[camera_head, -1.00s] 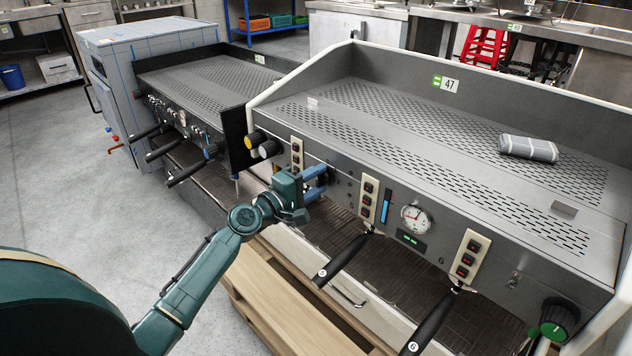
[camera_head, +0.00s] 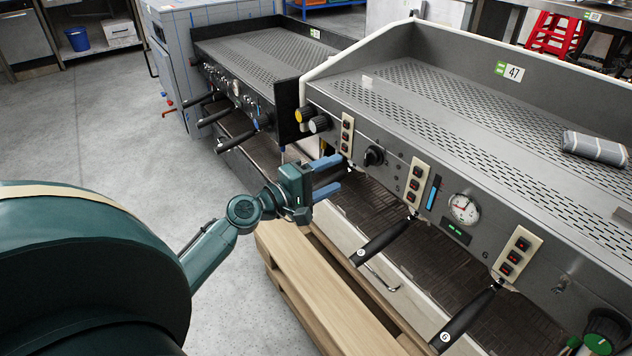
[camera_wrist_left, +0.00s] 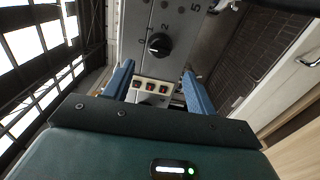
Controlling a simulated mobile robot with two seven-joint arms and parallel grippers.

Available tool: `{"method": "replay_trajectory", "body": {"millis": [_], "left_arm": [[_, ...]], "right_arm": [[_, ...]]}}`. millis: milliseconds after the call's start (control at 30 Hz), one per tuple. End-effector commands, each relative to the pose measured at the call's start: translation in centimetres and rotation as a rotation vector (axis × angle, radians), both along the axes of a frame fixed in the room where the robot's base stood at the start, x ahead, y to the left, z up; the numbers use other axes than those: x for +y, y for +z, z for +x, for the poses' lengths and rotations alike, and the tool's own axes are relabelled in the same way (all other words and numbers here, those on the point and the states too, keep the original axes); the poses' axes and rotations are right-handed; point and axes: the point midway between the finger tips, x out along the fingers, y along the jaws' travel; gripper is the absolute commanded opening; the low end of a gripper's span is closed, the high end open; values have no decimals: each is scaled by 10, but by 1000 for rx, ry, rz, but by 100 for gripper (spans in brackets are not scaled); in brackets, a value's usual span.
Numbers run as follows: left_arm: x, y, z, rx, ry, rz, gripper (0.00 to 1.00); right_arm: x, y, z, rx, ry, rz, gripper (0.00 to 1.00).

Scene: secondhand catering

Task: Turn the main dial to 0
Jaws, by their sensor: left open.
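The main dial, a black knob (camera_head: 373,156), sits on the front panel of the grey coffee machine (camera_head: 400,140). It also shows in the left wrist view (camera_wrist_left: 159,45), where printed numbers surround it and a small white mark shows on its lower left side; I cannot tell its exact setting. In the left wrist view the open fingers (camera_wrist_left: 158,72) lie below the dial. My right gripper is not in view.
Black handles (camera_head: 385,242) stick out below the panel. A round gauge (camera_head: 464,209) is to the right. A wooden pallet (camera_head: 300,275) lies below.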

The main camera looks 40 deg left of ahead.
Motion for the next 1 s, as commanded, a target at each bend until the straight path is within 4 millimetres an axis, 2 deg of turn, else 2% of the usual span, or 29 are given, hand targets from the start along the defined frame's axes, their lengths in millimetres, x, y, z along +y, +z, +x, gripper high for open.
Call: {"method": "replay_trajectory", "body": {"millis": [100,300,1000], "left_arm": [[6,-2,-19,2,0,0,57],[12,0,-33,0,0,0,57],[12,0,-34,0,0,0,57]], "right_arm": [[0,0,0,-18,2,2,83],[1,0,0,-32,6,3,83],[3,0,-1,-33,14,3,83]]}}
